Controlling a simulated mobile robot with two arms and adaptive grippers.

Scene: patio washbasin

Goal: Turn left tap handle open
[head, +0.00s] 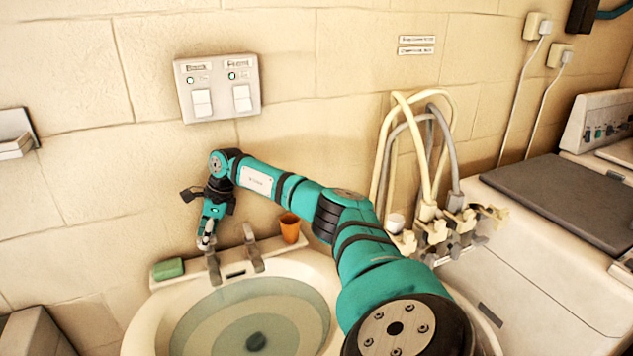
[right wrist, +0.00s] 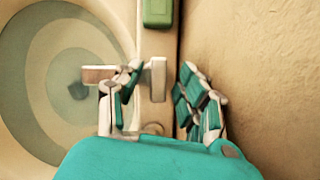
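The left tap (head: 213,266) stands on the back ledge of the washbasin (head: 142,318). My right gripper (head: 207,240) points down at this tap from above and partly covers it. In the right wrist view, the gripper (right wrist: 160,98) is open, one finger on each side of the tap's pale upper part (right wrist: 158,76). The finger on the basin side crosses in front of the tap's spout (right wrist: 96,74). A gap shows between the tap and the wall-side finger; contact with the other finger cannot be told. My left gripper is not in view.
The right tap (head: 252,250) and an orange cup (head: 290,228) stand right of the left tap. A green soap bar (head: 168,268) lies to its left. The tiled wall (head: 90,190) is close behind. Pale hoses (head: 385,150) and a white machine (head: 545,265) are at right.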

